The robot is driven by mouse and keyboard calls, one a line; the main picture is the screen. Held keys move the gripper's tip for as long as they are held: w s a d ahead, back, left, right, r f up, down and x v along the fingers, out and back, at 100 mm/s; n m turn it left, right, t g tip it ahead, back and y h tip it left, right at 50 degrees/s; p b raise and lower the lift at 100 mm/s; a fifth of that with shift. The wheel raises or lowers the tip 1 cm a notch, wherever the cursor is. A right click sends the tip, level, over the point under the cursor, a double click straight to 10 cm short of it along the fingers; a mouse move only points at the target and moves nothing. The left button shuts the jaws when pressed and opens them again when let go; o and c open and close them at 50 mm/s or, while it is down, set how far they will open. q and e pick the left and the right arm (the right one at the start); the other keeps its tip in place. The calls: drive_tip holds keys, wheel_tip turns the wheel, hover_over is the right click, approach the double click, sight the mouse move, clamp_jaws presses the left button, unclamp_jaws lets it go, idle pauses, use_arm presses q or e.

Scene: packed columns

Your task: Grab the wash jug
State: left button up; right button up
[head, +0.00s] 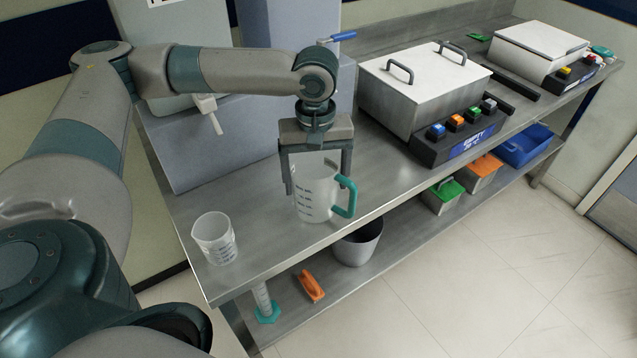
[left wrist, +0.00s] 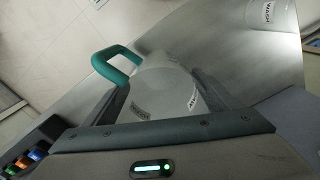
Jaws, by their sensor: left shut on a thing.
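The wash jug (head: 316,198) is a translucent white jug with printed marks and a teal handle. It stands upright on, or just above, the steel bench (head: 268,250); I cannot tell which. My left gripper (head: 318,180) comes down from above with one finger on each side of the jug body and is shut on it. The left wrist view shows the jug (left wrist: 166,85) between the fingers, with the teal handle (left wrist: 108,64) sticking out beyond them. My right gripper is not in view.
A clear beaker (head: 214,238) stands left of the jug near the bench end. A lidded steel bath (head: 420,85) with a button panel (head: 462,135) is to the right. The lower shelf holds a grey bucket (head: 359,246), an orange-handled item (head: 311,285) and small bins.

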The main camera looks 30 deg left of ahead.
use_arm(q)
drive_tip(key=s+d+r+b, duration=0.2)
drive_tip(key=s+d+r, duration=0.5)
drive_tip(key=s+r, duration=0.2)
drive_tip(key=shift+s+r, duration=0.15)
drive_tip(key=shift+r, duration=0.85)
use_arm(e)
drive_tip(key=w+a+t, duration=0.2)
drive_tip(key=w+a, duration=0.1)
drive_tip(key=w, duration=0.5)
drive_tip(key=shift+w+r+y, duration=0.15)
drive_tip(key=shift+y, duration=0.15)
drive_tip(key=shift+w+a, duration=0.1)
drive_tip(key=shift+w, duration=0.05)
